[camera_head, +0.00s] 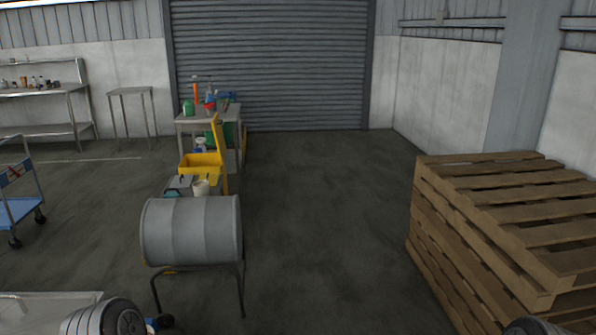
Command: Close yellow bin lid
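The yellow bin (203,172) stands in the middle distance, left of centre, behind a grey drum. Its yellow lid (219,136) is open and stands up, leaning slightly, at the bin's right side. The lower part of the bin is hidden by items in front of it. Neither gripper shows; only rounded grey parts, apparently of my arms, show at the bottom left and bottom right edges, far from the bin.
The grey drum (192,230) lies on a metal stand before the bin. Wooden pallets (500,210) are stacked at right. A blue cart (18,208) stands at left. A cluttered table (192,122) is behind the bin. Floor between drum and pallets is clear.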

